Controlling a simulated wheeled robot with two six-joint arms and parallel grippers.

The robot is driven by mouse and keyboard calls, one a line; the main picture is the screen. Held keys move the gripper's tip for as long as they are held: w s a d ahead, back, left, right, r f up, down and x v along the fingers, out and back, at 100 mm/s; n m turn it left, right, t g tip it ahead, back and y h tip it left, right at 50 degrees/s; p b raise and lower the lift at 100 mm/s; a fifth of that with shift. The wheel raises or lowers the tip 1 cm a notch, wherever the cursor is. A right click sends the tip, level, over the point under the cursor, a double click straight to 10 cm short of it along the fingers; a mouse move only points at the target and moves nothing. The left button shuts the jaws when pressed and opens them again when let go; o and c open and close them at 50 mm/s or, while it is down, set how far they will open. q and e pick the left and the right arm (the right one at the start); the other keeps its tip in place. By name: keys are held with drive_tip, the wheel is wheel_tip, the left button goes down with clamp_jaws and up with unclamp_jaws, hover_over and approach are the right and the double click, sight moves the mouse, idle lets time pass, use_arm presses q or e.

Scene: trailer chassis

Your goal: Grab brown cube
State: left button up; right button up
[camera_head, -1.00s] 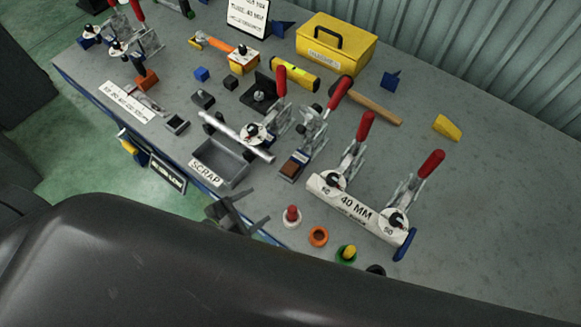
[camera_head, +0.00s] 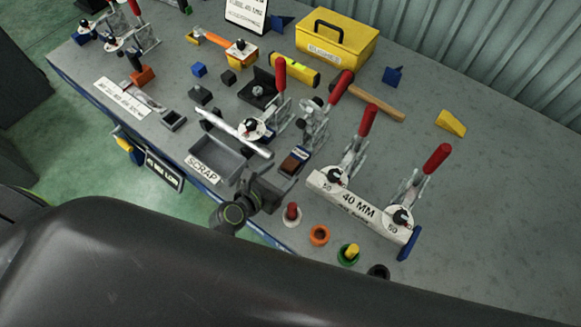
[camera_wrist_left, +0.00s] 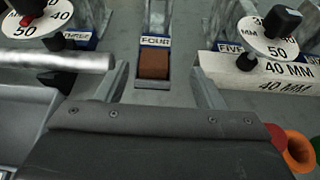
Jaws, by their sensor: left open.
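The brown cube (camera_head: 290,164) sits in a small grey holder with a blue-edged label at the middle of the bench. In the left wrist view the brown cube (camera_wrist_left: 153,65) lies in a narrow slot below a label reading FOUR. My left gripper (camera_head: 268,182) is at the bench's front edge, just in front of the holder. In the left wrist view the left gripper (camera_wrist_left: 160,84) is open, its two fingers on either side of the slot and apart from the cube. Nothing is between the fingers near the palm. My right gripper is not in view.
A grey SCRAP tray (camera_head: 217,157) and a metal bar (camera_head: 233,132) are left of the gripper. A white 40 MM bar (camera_head: 358,205) with red-handled clamps is on the right. Red, orange (camera_head: 319,235) and green round pieces lie along the front edge.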

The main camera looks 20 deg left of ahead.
sight(288, 166)
use_arm(q)
drive_tip(key=b+x, duration=0.2)
drive_tip(key=x, duration=0.1)
drive_tip(key=b+x, duration=0.1)
drive_tip(key=x, duration=0.1)
drive_tip(key=shift+a+f, duration=0.4)
drive_tip(key=shift+w, duration=0.15)
drive_tip(key=shift+d, duration=0.1)
drive_tip(key=c, duration=1.1)
drive_tip(key=shift+r, duration=0.15)
